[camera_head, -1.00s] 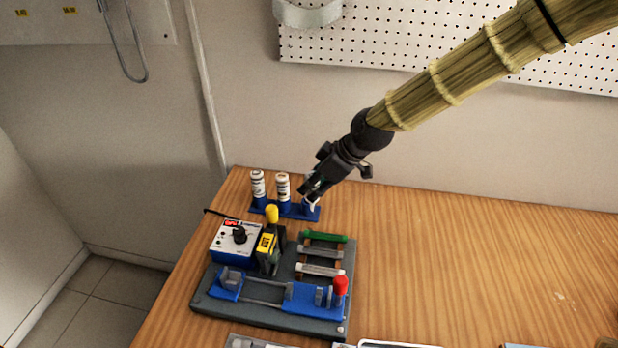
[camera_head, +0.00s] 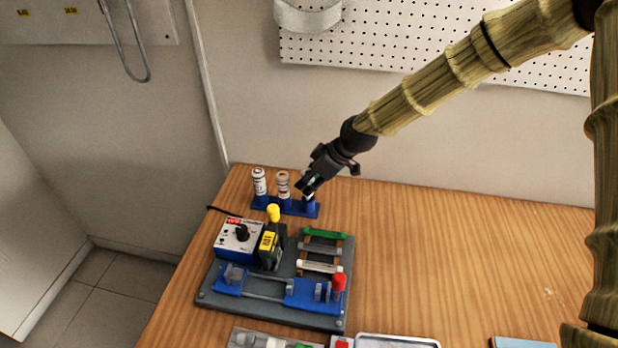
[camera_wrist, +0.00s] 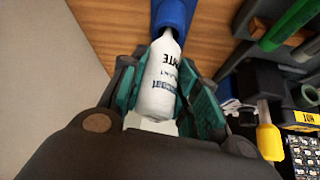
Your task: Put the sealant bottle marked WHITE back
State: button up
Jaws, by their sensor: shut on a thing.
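The white sealant bottle (camera_wrist: 160,82) lies between the green-padded fingers of my gripper (camera_wrist: 165,95) in the wrist view; its label shows letters ending in "ITE". Its narrow end meets a blue holder (camera_wrist: 174,14). In the head view my gripper (camera_head: 308,185) is shut at the right end of the blue rack (camera_head: 270,208), and mostly hides the bottle. Whether the bottle is fully seated cannot be told. Two other white bottles stand in the rack, one at the left (camera_head: 259,182) and one in the middle (camera_head: 283,186).
A dark fixture board (camera_head: 270,313) with a control box (camera_head: 238,238), a yellow-topped tool (camera_head: 273,213), a red knob (camera_head: 339,281) and a green bar (camera_head: 326,233) lies in front of the rack. The wall is close behind.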

jog(key=shift+f+b, duration=0.35)
jog(key=shift+f, duration=0.25)
jog(key=o, duration=0.8)
jog(key=shift+r+p, duration=0.4)
jog(key=shift+r, duration=0.25)
jog(key=shift+b+v, duration=1.7)
jog(key=shift+v, duration=4.35)
